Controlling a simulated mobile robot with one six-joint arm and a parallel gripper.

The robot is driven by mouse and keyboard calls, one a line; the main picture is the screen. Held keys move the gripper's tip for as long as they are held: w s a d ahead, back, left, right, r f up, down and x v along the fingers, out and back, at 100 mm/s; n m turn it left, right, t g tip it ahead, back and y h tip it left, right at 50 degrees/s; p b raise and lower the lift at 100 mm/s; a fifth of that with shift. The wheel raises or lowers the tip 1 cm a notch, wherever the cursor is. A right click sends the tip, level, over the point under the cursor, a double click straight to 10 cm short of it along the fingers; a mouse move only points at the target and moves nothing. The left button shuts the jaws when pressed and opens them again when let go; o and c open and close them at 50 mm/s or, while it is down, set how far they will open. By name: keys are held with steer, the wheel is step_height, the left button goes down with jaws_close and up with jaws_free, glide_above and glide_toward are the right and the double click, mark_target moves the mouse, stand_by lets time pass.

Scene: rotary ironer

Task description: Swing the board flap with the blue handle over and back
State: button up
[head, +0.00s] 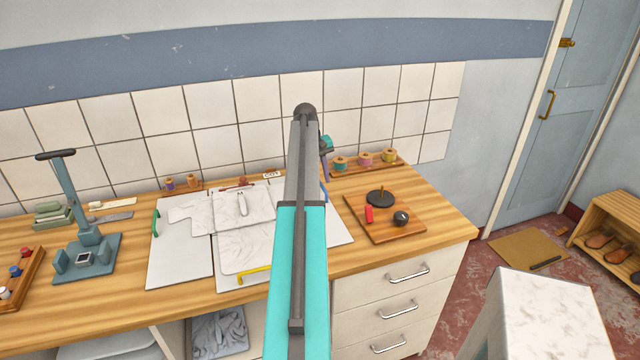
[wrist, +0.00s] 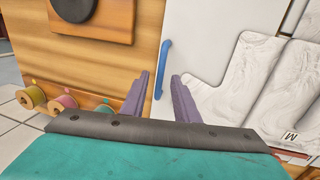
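The folding board lies on the wooden counter with white flaps. The right flap (head: 338,226) lies flat and bears the blue handle (head: 325,193) at its outer edge. In the wrist view the blue handle (wrist: 164,68) shows between my purple fingers, on the white flap (wrist: 196,42). My gripper (wrist: 160,76) is open and empty, one finger on each side of the handle in the picture. I cannot tell how far above it the tips are. In the head view my gripper (head: 326,149) is partly hidden behind my arm, which also covers part of the board.
A white garment (head: 193,212) lies on the board, which also has a green handle (head: 155,223) and a yellow handle (head: 255,274). Right of the flap is a wooden plate (head: 377,230) with a black disc and knob. Thread spools (head: 364,159) stand behind.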

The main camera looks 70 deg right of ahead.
steer(key=shift+f, duration=0.5)
jaws_close()
steer(key=shift+s+r, duration=0.1)
steer(key=shift+r, duration=0.05)
